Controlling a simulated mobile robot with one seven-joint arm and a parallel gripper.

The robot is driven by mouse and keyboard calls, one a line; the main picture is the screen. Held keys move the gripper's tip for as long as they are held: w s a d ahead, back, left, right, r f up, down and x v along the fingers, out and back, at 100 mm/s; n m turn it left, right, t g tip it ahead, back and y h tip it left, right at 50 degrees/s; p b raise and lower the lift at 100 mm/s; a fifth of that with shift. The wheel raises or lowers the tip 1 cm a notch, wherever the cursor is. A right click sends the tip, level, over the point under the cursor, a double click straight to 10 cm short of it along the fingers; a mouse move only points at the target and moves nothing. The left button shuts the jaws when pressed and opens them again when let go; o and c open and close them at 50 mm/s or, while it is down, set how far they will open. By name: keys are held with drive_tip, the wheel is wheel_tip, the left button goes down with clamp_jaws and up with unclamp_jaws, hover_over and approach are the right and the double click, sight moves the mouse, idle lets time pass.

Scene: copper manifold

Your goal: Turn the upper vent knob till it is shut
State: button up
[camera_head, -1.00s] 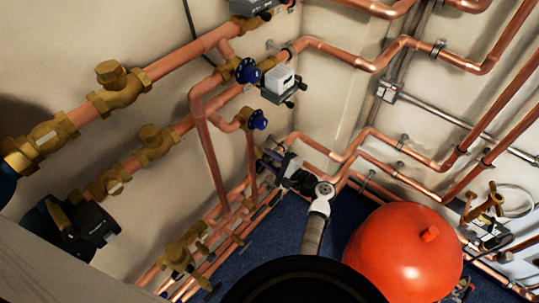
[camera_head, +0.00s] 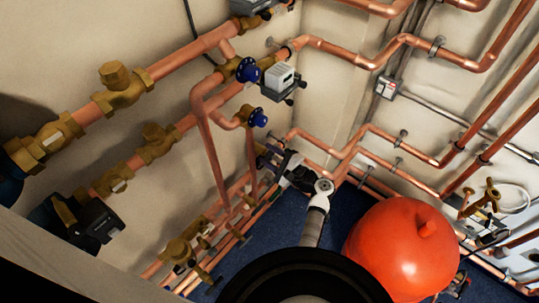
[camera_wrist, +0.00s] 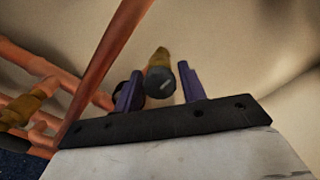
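Two dark blue knobs on brass fittings stand out from the left wall in the head view: an upper one (camera_head: 247,70) and a lower one (camera_head: 258,117). My gripper (camera_head: 268,158) is below both in that picture, small and dark; its fingers are hard to make out there. In the wrist view my gripper (camera_wrist: 160,69) is open, with two purple fingers apart. A dark round knob with a pale mark (camera_wrist: 160,83) on a brass stem shows between them, with gaps on both sides. I cannot tell which knob it is, nor how far in front of the fingertips.
Copper pipes (camera_head: 205,150) run along the left wall near my gripper; one passes left of it in the wrist view (camera_wrist: 108,60). A grey valve actuator (camera_head: 282,78) sits right of the upper knob. A red tank (camera_head: 395,255) stands right of my arm.

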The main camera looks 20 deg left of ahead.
drive_tip(key=shift+o, duration=0.9)
drive_tip(key=b+v, duration=0.3)
drive_tip(key=v, duration=1.1)
